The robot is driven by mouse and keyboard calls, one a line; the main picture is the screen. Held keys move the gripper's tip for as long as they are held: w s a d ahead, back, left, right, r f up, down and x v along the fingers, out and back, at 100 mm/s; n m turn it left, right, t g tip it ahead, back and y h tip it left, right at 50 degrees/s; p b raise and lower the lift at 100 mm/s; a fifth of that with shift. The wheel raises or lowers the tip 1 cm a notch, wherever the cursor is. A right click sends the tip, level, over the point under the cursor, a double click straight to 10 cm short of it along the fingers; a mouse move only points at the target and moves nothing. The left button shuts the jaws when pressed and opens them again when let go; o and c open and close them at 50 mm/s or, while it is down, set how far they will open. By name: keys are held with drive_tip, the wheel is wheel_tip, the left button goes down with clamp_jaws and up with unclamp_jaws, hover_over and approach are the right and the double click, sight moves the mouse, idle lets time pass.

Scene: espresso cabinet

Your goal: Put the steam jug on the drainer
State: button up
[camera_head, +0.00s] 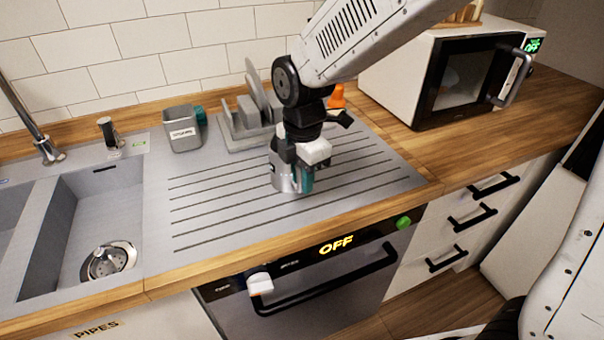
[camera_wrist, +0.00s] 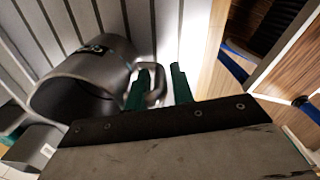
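The steam jug (camera_head: 281,178) is a grey metal jug standing on the ribbed drainer (camera_head: 215,215), under my arm. In the wrist view the jug (camera_wrist: 85,80) shows its open mouth, a dark label and a looped handle. My gripper (camera_wrist: 160,88) is low at the jug's handle side, with its two green fingers apart. The handle shows between the fingers, and a narrow gap shows beside the right finger. In the head view my gripper (camera_head: 306,178) partly hides the jug and its handle.
A grey utensil holder (camera_head: 183,133) and a dish rack (camera_head: 235,138) with dishes stand at the drainer's back. The sink (camera_head: 85,225) and tap (camera_head: 42,145) are left. A microwave (camera_head: 455,75) and an orange object (camera_head: 336,96) are right. The drainer's left part is clear.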

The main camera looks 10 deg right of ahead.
drive_tip(key=shift+o, duration=0.6)
drive_tip(key=shift+r, duration=0.15)
wheel_tip(320, 180, up, 12)
drive_tip(key=s+d+r+m, duration=0.3)
drive_tip(key=s+d+m, duration=0.8)
drive_tip(key=d, duration=0.4)
drive_tip(key=s+d+f+m, duration=0.2)
drive_tip(key=s+m, duration=0.2)
drive_tip(key=m, duration=0.2)
drive_tip(key=s+d+f+m+t, duration=0.1)
drive_tip(key=s+d+m, duration=0.2)
drive_tip(key=s+m, duration=0.2)
drive_tip(key=shift+s+d+f+m, duration=0.3)
drive_tip(key=shift+d+f+m, duration=0.05)
drive_tip(key=shift+m, duration=0.35)
drive_tip(key=shift+a, duration=0.1)
